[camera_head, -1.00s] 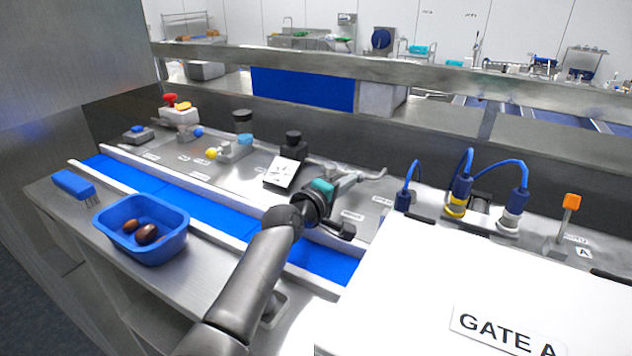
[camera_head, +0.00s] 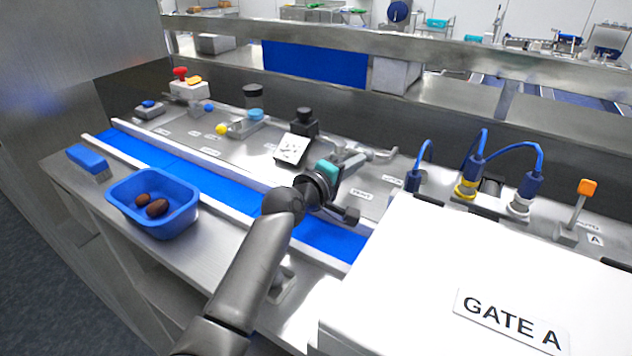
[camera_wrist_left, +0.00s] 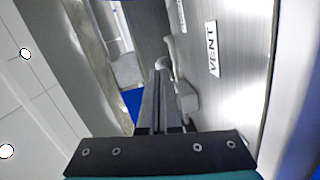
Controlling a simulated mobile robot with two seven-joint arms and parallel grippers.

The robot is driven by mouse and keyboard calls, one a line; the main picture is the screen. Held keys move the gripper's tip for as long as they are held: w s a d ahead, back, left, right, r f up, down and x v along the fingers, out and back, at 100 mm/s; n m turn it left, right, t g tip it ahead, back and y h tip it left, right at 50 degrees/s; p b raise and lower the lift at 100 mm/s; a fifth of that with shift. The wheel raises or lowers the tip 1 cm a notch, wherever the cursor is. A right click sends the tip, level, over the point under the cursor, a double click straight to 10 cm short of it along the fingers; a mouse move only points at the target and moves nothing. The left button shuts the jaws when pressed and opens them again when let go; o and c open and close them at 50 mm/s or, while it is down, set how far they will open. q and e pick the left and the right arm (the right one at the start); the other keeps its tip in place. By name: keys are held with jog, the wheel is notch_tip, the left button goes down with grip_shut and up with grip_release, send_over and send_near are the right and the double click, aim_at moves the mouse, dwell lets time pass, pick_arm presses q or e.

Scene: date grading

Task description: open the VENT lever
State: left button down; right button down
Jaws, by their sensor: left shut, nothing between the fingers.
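The VENT lever (camera_head: 384,153) is a grey metal lever with a curved end, set on the steel panel beyond my left gripper (camera_head: 362,159) in the head view. In the left wrist view its rounded end (camera_wrist_left: 163,62) shows just past the fingertips, and the VENT label (camera_wrist_left: 212,48) is to the right. My left gripper's fingers (camera_wrist_left: 158,75) are closed together and empty, pointing at the lever. Whether the tips touch it I cannot tell. The fingers hide part of the lever. My right gripper is in neither view.
A blue conveyor belt (camera_head: 160,158) runs under my left arm. The white GATE A cover (camera_head: 440,260) and blue cabled plugs (camera_head: 476,165) are at right.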

pick_arm(q)
jog(key=v, duration=1.1)
jog(key=shift+s+a+f, duration=0.15)
jog(key=shift+a+f, duration=0.15)
jog(key=shift+a, duration=0.2)
jog(key=shift+s+a+r, duration=0.1)
jog(key=shift+s+a, duration=0.25)
jog(key=shift+s, duration=0.1)
